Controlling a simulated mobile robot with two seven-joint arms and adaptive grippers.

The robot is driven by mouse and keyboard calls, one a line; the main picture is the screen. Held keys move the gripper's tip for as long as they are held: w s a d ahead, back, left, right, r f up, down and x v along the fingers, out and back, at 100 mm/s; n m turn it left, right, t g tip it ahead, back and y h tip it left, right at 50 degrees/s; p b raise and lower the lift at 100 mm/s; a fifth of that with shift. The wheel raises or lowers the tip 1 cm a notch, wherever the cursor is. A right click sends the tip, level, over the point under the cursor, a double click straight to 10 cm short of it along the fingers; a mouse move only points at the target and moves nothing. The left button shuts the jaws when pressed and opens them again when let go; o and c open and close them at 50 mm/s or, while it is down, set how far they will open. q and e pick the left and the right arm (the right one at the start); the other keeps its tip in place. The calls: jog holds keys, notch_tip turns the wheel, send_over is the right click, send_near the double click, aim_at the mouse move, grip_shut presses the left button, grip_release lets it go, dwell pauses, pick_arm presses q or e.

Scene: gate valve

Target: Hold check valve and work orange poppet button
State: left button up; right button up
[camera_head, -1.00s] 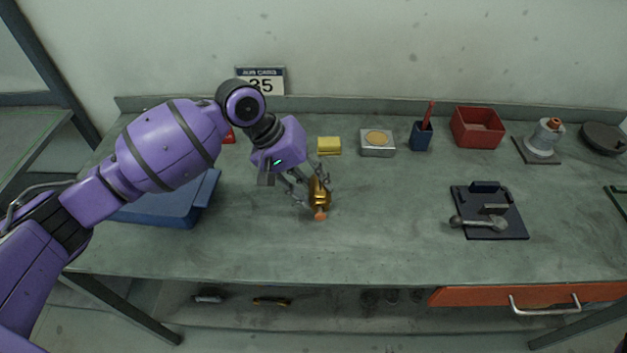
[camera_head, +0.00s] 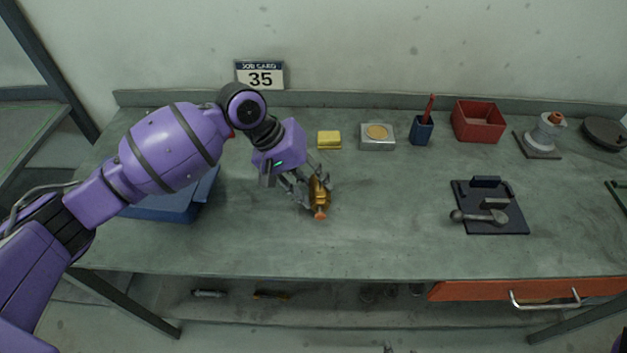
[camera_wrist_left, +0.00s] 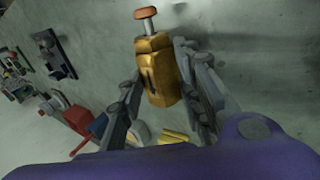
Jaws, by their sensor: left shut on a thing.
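The brass check valve (camera_head: 319,193) is between the fingers of my left gripper (camera_head: 310,188), which is shut on its body, over the middle-left of the bench. Its orange poppet button (camera_head: 320,213) points toward the front edge of the bench. In the left wrist view the valve (camera_wrist_left: 158,70) sits between both finger pads, and the orange button (camera_wrist_left: 146,13) stands out on a bare metal stem, with nothing touching it. I cannot tell whether the valve touches the bench. Small grey tips at the bottom edge may be my right gripper (camera_head: 389,349); their state is unclear.
A yellow sponge (camera_head: 329,140), a metal tin (camera_head: 377,137), a blue cup (camera_head: 421,132) and a red bin (camera_head: 478,122) line the back. A black plate with a lever (camera_head: 490,207) lies right. A blue case (camera_head: 165,207) is left. The bench front centre is clear.

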pick_arm(q)
jog(key=shift+f, duration=0.4)
pick_arm(e)
jog(key=shift+s+d+f, duration=0.15)
jog(key=shift+d, duration=0.05)
pick_arm(q)
jog(key=shift+f, duration=0.7)
pick_arm(e)
jog(key=shift+a+f, duration=0.1)
jog(key=shift+a, duration=0.15)
jog(key=shift+s+d, duration=0.1)
jog(key=shift+d, duration=0.15)
jog(key=shift+a, duration=0.1)
